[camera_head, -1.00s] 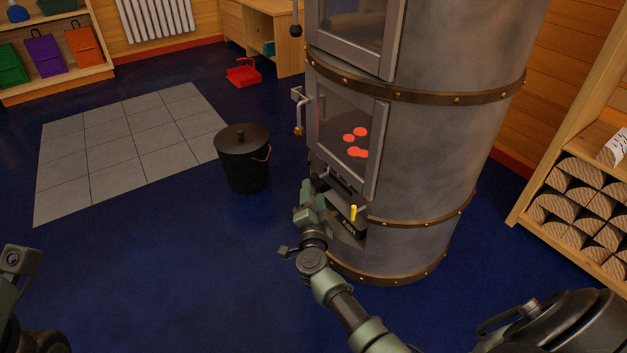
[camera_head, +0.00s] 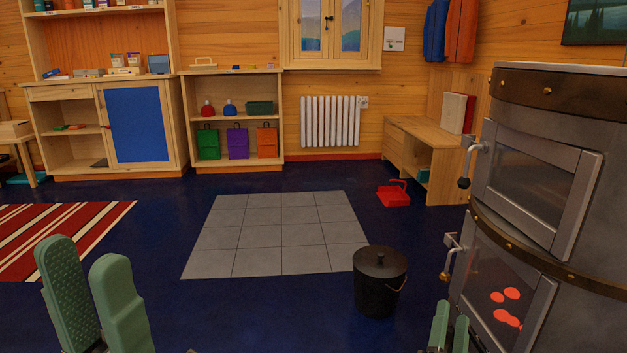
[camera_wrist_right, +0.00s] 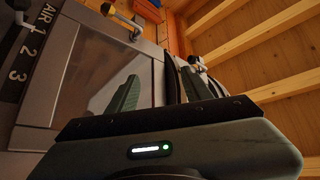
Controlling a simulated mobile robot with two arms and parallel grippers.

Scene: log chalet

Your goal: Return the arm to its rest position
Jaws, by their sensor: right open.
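My left gripper (camera_head: 92,295) shows at the bottom left of the head view. Its two green fingers stand upright and apart, with nothing between them. My right gripper (camera_head: 449,335) is at the bottom edge of the head view, just left of the grey stove (camera_head: 573,228). Its green fingers point up with a gap between them. In the right wrist view the right gripper (camera_wrist_right: 160,90) is open and empty, in front of the stove's glass door (camera_wrist_right: 105,70). Most of both arms is out of view.
A black lidded bucket (camera_head: 380,282) stands on the floor left of the stove. Door handles (camera_head: 452,256) stick out from the stove near my right gripper. Grey floor tiles (camera_head: 280,235) and a striped rug (camera_head: 60,235) lie beyond.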

